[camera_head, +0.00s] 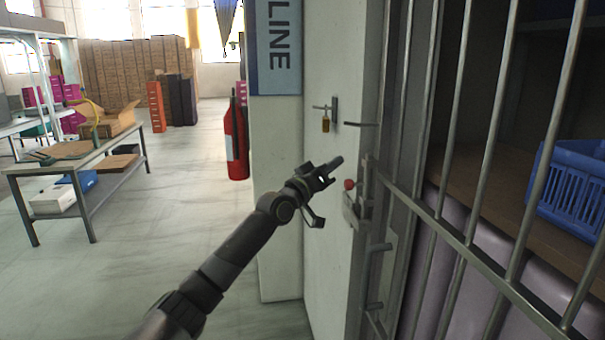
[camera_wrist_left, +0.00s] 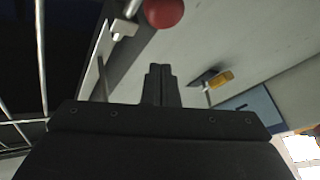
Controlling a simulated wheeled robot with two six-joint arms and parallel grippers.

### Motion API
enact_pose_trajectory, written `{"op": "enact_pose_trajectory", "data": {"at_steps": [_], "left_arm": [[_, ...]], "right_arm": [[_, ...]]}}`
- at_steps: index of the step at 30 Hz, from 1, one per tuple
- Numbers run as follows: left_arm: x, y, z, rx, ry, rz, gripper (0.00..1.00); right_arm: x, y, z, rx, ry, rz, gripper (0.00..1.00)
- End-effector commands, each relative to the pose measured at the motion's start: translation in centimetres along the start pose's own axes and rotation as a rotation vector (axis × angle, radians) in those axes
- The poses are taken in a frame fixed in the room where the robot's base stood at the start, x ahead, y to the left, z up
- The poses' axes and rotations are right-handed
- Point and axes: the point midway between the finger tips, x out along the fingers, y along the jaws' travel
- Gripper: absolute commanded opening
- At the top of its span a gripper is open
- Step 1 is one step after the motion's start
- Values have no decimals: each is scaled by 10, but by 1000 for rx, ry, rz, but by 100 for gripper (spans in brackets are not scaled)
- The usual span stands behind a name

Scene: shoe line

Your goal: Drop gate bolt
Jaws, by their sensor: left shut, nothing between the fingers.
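The gate bolt has a red knob (camera_head: 349,184) on a metal plate (camera_head: 352,208) at the edge of the barred gate (camera_head: 470,130). The knob also shows at the top of the left wrist view (camera_wrist_left: 164,10), beyond the fingertips. My left gripper (camera_head: 338,162) is shut and empty, just left of and slightly above the knob in the head view. In the left wrist view its fingertips (camera_wrist_left: 158,70) are together and apart from the knob. My right gripper is not in view.
A brass padlock (camera_head: 325,124) hangs from a hook on the white post (camera_head: 283,190). Behind the bars is a blue crate (camera_head: 572,188) on a brown shelf. A red fire extinguisher (camera_head: 235,140) and a workbench (camera_head: 85,160) stand to the left, with open floor between.

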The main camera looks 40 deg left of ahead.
Motion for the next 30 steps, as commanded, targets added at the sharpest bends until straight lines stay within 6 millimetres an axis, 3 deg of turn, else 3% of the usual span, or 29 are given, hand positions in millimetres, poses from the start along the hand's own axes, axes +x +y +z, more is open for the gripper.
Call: {"op": "enact_pose_trajectory", "data": {"at_steps": [9,21,30], "left_arm": [[-52,0,-1,4,-5,-1,0],[-84,0,-2,-1,-2,-3,0],[-98,-1,0,0,-1,-1,0]], "right_arm": [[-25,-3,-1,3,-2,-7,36],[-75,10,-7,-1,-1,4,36],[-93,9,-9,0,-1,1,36]]}}
